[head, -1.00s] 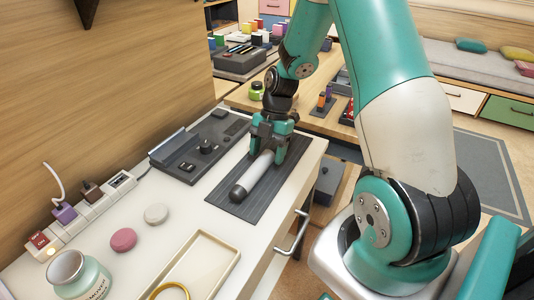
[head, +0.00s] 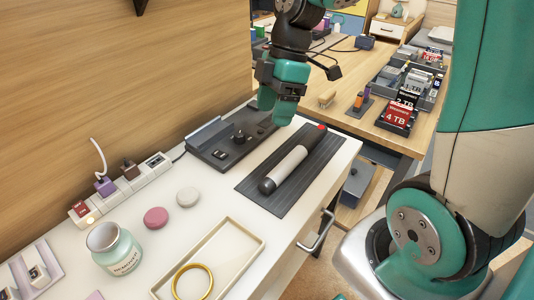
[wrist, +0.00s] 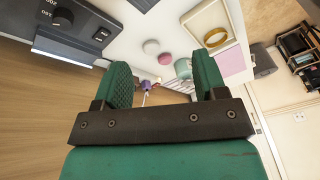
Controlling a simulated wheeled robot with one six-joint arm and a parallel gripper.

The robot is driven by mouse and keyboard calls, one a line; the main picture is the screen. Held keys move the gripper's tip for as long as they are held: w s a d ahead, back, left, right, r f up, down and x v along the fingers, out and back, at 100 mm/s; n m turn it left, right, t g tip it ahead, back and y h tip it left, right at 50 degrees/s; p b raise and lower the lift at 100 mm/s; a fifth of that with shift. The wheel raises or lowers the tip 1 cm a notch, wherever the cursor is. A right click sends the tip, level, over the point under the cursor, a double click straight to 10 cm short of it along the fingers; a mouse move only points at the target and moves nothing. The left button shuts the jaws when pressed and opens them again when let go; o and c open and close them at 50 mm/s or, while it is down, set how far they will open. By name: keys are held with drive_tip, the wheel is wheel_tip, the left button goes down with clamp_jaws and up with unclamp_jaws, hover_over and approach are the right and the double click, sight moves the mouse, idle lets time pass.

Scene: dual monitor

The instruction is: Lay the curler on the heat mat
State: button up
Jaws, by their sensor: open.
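The curler (head: 290,165), a white barrel with a dark grey end and a red tip, lies along the ribbed dark heat mat (head: 312,170) on the white counter. It rests wholly within the mat's outline. My gripper (head: 276,108) is above the counter behind the curler, apart from it. In the wrist view my gripper (wrist: 163,88) shows two green fingers spread apart with nothing between them.
A grey control dock (head: 230,140) lies left of the mat. A cream tray (head: 243,235) with a gold ring (head: 193,282), a jar (head: 115,250), and pink and white discs (head: 156,217) are nearer. A power strip (head: 120,188) runs along the wall.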

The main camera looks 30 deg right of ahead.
drive_tip(key=s+a+r+m, duration=0.3)
drive_tip(key=s+a+m, duration=0.6)
drive_tip(key=s+a, duration=0.3)
drive_tip(key=s, duration=0.3)
drive_tip(key=shift+r+t+y, duration=0.3)
drive_tip(key=shift+t+y, duration=0.1)
drive_tip(key=shift+a, duration=0.1)
